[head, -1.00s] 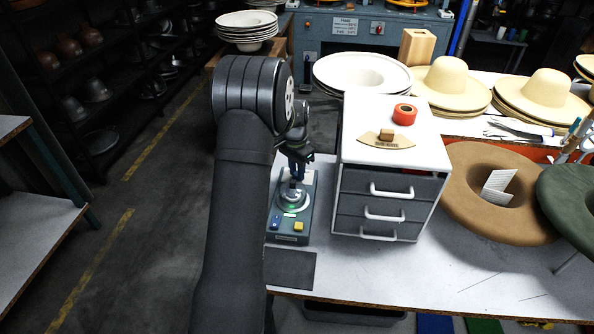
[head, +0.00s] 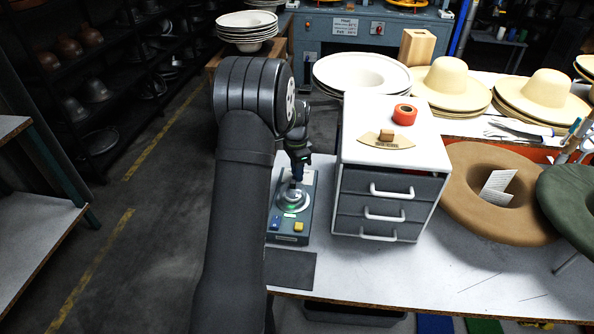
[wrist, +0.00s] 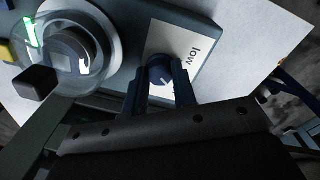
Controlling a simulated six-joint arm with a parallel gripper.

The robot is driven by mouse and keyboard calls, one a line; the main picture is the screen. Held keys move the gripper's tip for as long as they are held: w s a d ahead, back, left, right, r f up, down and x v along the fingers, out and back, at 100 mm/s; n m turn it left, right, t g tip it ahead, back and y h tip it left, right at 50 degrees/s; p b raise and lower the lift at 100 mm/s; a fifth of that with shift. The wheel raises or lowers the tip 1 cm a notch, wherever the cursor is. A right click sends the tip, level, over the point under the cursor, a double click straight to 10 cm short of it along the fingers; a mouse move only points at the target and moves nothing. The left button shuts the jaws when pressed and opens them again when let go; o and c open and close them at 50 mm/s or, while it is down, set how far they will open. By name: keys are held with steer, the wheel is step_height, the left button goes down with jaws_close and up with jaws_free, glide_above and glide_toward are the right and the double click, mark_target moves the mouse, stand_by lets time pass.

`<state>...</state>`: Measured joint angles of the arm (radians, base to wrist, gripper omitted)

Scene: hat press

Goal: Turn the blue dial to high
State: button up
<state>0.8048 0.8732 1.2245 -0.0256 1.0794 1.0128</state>
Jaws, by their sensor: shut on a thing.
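The blue dial (wrist: 160,72) sits on a pale label plate on the control box (wrist: 214,35). It shows between the two fingers of my gripper (wrist: 160,80) in the wrist view, and they are shut on it. A small white mark shows on the dial. The word "low" is printed beside it, upside down in this view; no "high" label is visible. In the head view my gripper (head: 297,176) reaches down to the far end of the control box (head: 306,213), and the dial is hidden there by the fingers.
The box also carries a round guarded control (head: 292,199), a blue button (head: 275,223) and a yellow button (head: 299,227). A drawer unit (head: 425,148) stands close on the right. A dark mat (head: 290,270) lies in front, with bare table to its right.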

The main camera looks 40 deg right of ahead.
steer(key=o, duration=1)
step_height(320, 180, up, 17)
steer(key=shift+w+r, duration=0.2)
steer(key=shift+w, duration=0.15)
steer(key=shift+d, duration=0.1)
steer(key=f, duration=1.7)
steer(key=shift+s+f, duration=0.25)
steer(key=shift+s, duration=0.1)
